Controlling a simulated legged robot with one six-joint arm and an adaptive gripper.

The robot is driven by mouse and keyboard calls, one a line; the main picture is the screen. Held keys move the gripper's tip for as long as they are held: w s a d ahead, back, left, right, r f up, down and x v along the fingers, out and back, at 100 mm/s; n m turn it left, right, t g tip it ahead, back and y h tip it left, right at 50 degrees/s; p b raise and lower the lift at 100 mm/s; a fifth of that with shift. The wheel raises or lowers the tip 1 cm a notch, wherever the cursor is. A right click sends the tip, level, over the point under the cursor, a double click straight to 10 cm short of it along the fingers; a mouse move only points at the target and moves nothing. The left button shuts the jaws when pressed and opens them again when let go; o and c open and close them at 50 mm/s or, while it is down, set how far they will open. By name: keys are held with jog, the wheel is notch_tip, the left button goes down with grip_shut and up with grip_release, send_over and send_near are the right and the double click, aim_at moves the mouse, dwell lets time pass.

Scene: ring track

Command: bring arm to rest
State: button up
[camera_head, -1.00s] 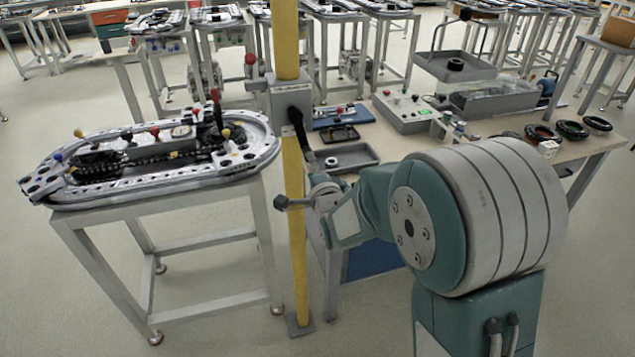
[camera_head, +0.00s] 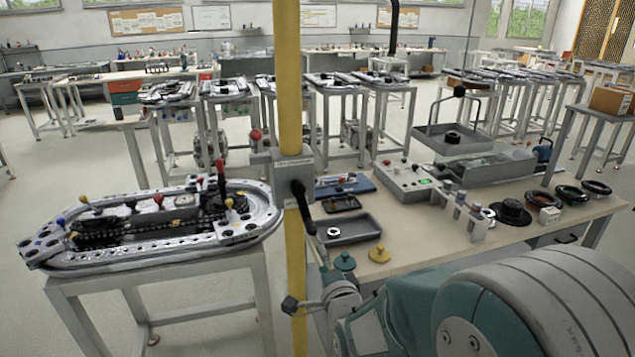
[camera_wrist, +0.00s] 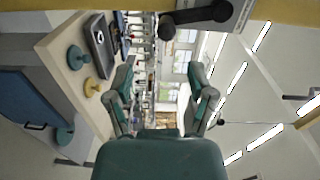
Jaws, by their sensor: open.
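In the wrist view my gripper (camera_wrist: 163,78) is open, with its two green fingers spread apart and nothing between them. In the head view my teal and grey arm (camera_head: 420,310) fills the lower right, in front of the workbench. Its far end is partly hidden near the yellow post, and the finger gap cannot be made out there. I see nothing held.
A yellow post (camera_head: 290,100) with a grey box and black lever (camera_head: 301,200) stands close beside my arm. The ring track table (camera_head: 150,255) is to the left. The workbench (camera_head: 440,250) carries trays, a control box and several rings. Open floor lies further left.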

jog(key=s+d+r+n+g+h, duration=0.35)
jog(key=s+d+n+g, duration=0.3)
jog(key=s+d, duration=0.3)
jog(key=s+d+n+g, duration=0.2)
jog(key=s+n, duration=0.1)
jog(key=s, duration=0.5)
jog(key=s+d+r+n+g+h, duration=0.1)
jog(key=s+d+n+g, duration=0.1)
jog(key=s, duration=0.7)
jog(key=shift+s+n+g, duration=0.2)
jog(key=shift+n+g, duration=0.25)
jog(key=shift+n, duration=0.7)
jog(key=shift+d, duration=0.1)
